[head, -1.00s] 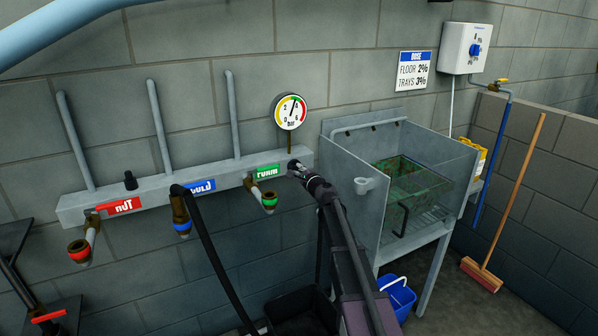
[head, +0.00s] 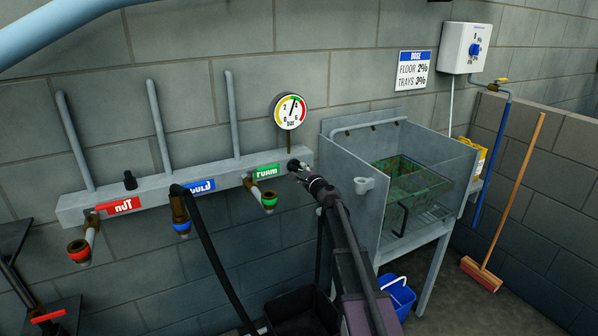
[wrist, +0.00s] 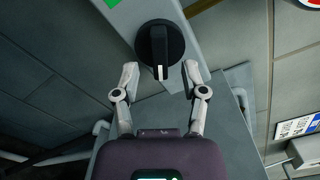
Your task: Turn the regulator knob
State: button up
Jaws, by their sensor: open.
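The regulator knob (wrist: 160,47) is black and round with a raised grip bar and a white pointer line, mounted on the grey manifold rail. In the wrist view it lies just ahead of my open fingertips (wrist: 158,78), roughly centred between them, with a visible gap on each side. In the head view my gripper (head: 300,170) is at the right end of the rail (head: 150,202), below the pressure gauge (head: 290,111), and it largely covers the knob. The gauge needle points upward, slightly right, near the green and red part of the dial.
Red, blue and green outlets hang from the rail, with a black hose on the blue one. A metal sink (head: 366,240) stands close right of my gripper. A blue bucket (head: 398,296) and a broom (head: 510,200) are further right. The wall above the rail is mostly bare.

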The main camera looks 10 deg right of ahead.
jog(key=v, duration=1)
jog(key=shift+s, duration=0.15)
jog(key=s+a+f+n+g+y, duration=0.1)
jog(key=s+a+f+n+g, duration=0.45)
jog(key=s+n, duration=0.2)
jog(key=s+a+f+n+g+y, duration=0.1)
jog(key=s+a+f+n+g, duration=0.4)
jog(key=s, duration=0.3)
jog(key=s+d+f+n+g+h, duration=0.2)
jog(key=s+f+n+g+h, duration=0.3)
jog(key=s, duration=0.4)
jog(key=s+d+f+n+g+h+p, duration=0.1)
jog(key=s+d+f+n+g+h, duration=0.15)
jog(key=s+d, duration=0.4)
notch_tip(320, 180, up, 14)
jog(key=s+a+p, duration=0.1)
jog(key=a+p, duration=0.1)
jog(key=p, duration=1.1)
jog(key=shift+s+f+t, duration=0.15)
jog(key=shift+s+t, duration=0.25)
